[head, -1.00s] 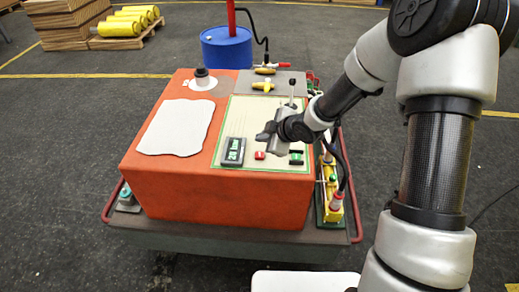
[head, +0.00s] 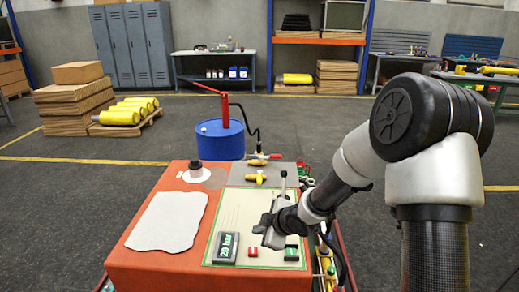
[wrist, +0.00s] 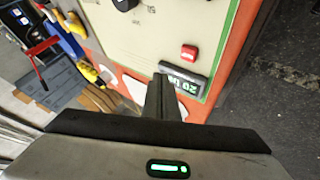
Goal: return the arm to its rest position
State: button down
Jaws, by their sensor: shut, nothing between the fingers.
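My gripper (head: 268,222) is over the pale control panel (head: 240,199) on top of the orange cart box, at the panel's right half. In the wrist view its shut fingers (wrist: 165,92) point toward the panel with nothing between them. A dark display (head: 226,247) reading 20 bar lies at the panel's front left; it also shows in the wrist view (wrist: 184,78). A red button (head: 253,251) and a green button (head: 291,252) sit right of the display. A lever (head: 284,183) stands upright behind my gripper. I cannot tell whether my gripper touches the panel.
A white sheet (head: 167,221) lies on the orange box (head: 150,268). A blue drum (head: 219,141) with a red pump stands behind it. Boxes (head: 72,117) and yellow cylinders (head: 120,115) are at the left. The floor behind the cart is mostly clear.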

jog(key=s+d+r+m+h, duration=0.3)
jog(key=s+d+r+m, duration=0.15)
jog(key=d+r, duration=0.3)
jog(key=s+d+r+m+h, duration=0.35)
jog(key=s+d+r, duration=0.2)
jog(key=r, duration=0.35)
jog(key=s+d+r+m+g+y+p, duration=0.1)
jog(key=s+r+m, duration=0.3)
jog(key=s, duration=0.6)
jog(key=s+d+r+m, duration=0.1)
jog(key=s+r+m, duration=0.3)
jog(key=s, duration=0.7)
notch_tip(320, 180, up, 13)
jog(key=p, duration=1.3)
jog(key=shift+w, duration=0.25)
jog(key=shift+a, duration=0.1)
